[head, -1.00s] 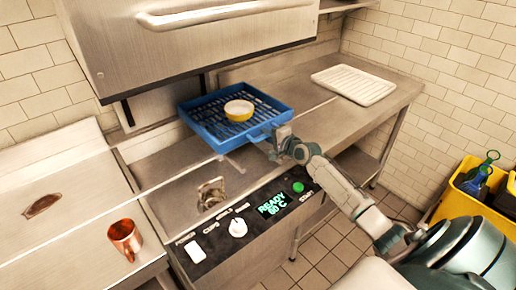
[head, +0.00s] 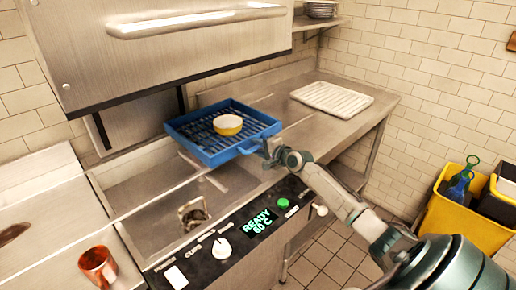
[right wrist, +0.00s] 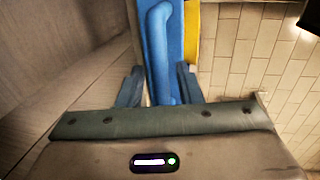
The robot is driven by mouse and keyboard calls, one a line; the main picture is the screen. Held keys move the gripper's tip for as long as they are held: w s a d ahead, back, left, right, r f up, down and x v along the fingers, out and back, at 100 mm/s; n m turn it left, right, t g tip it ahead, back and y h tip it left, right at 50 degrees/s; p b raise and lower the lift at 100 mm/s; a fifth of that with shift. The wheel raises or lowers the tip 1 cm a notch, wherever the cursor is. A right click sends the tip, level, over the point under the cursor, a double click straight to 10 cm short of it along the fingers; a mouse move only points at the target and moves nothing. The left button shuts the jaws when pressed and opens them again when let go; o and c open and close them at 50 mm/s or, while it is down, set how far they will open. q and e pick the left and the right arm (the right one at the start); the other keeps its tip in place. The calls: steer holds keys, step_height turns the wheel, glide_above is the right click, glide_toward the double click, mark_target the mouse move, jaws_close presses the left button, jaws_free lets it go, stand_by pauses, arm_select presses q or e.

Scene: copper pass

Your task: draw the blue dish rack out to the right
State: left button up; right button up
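The blue dish rack (head: 181,143) sits to the right of the raised steel hood's left post, partly over the sink basin and partly over the counter. A yellow bowl with a pale inside (head: 228,125) stands in it. My right gripper (head: 266,151) is at the rack's front right side, at its handle. My left gripper is out of view.
A white ribbed mat (head: 331,99) lies on the right counter (head: 330,135), with free steel between it and the rack. The control panel (head: 222,249) runs along the front. A copper mug (head: 97,267) stands lower left. A yellow bin (head: 455,218) is at right.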

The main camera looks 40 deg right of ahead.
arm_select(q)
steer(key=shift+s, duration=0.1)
arm_select(e)
steer(key=shift+s, duration=0.1)
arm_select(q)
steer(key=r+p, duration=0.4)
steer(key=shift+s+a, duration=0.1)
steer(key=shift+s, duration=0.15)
arm_select(e)
steer(key=v, duration=1)
steer(key=shift+s, duration=0.3)
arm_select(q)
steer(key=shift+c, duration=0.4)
arm_select(e)
steer(key=shift+d, duration=0.1)
